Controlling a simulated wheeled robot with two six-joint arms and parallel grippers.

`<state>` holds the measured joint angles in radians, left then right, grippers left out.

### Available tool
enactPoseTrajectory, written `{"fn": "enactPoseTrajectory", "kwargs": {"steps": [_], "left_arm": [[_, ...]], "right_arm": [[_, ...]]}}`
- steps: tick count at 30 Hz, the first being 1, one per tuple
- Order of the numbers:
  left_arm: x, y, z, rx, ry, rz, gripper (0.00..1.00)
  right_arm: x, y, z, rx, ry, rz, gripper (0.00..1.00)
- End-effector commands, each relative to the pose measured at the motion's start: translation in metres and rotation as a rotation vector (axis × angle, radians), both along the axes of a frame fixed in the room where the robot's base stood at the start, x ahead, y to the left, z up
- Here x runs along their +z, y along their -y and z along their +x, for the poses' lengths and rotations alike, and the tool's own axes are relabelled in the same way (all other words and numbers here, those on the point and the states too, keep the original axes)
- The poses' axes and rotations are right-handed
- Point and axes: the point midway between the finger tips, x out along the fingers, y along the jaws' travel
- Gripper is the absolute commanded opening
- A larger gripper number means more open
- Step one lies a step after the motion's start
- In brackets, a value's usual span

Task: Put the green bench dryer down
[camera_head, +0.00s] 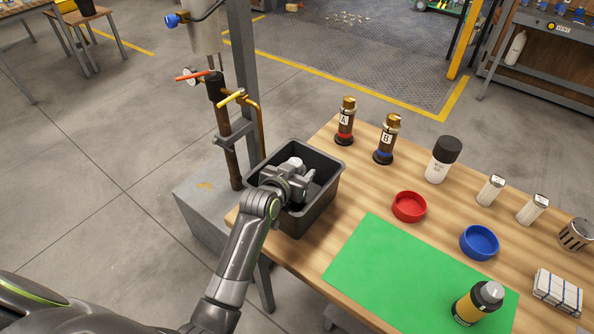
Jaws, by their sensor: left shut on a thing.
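My left gripper (299,185) reaches down into the dark grey bin (322,203) at the left end of the wooden table. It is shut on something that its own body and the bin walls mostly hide. A pale rounded part (293,162) shows just beyond the gripper; I cannot tell what it belongs to. I cannot make out a green bench dryer anywhere in this view. My right gripper is not in view.
A green mat (395,275) covers the front of the table (330,140), with a black and yellow bottle (470,307) on it. Red (408,206) and blue (479,242) dishes, bottles A (345,122) and B (387,139), and white containers stand behind. A pipe stand (240,80) rises left of the bin.

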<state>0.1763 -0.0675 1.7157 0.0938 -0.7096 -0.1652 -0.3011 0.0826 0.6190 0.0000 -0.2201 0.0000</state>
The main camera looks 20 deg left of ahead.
Motion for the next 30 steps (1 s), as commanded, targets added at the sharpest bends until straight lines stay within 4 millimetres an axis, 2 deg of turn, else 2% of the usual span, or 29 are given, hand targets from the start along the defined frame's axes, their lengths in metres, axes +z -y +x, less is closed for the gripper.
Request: {"fn": "enactPoseTrajectory", "kwargs": {"steps": [4, 18, 19, 21, 23, 30], "left_arm": [[0.000, 0.000, 0.000, 0.000, 0.002, 0.000, 0.23], [-0.017, 0.000, -0.002, 0.000, -0.012, -0.001, 0.23], [-0.019, 0.000, -0.002, 0.001, -0.016, -0.002, 0.57], [-0.019, 0.000, -0.003, 0.001, -0.017, -0.002, 0.66], [-0.019, 0.000, -0.003, 0.001, -0.019, -0.002, 0.74], [-0.020, 0.000, -0.003, 0.000, -0.019, -0.004, 0.75]], "right_arm": [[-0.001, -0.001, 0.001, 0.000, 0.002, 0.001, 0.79], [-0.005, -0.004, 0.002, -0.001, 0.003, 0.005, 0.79], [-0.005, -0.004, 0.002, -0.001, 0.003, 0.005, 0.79], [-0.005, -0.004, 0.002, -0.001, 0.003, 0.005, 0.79], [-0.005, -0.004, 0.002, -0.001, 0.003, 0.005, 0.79], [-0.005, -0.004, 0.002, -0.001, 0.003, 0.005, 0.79]]}}
